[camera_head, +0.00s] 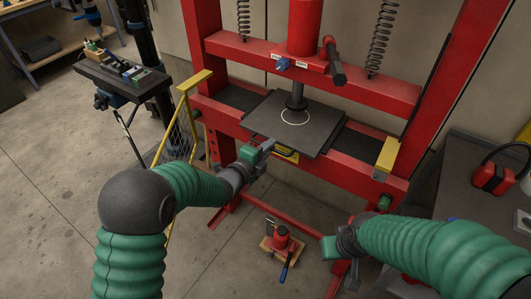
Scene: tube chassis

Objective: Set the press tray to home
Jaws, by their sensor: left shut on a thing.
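The press tray (318,126) is a flat dark square plate on the red press bed, under the ram, with a white ring (295,116) marked on it. The ram's foot meets the plate at the ring or hangs just above it; I cannot tell which. My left gripper (265,147) is at the tray's front left edge, shut on the tray there; its fingers hide the exact contact. My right gripper (330,247) is low at the right, below and apart from the tray, and its finger gap does not show clearly.
The red press frame (350,83) surrounds the tray, with a yellow block (387,154) at its right. A yellow guard (178,125) stands at the left. A red bottle jack (281,238) is on the floor below. A dark bench (460,180) is at the right.

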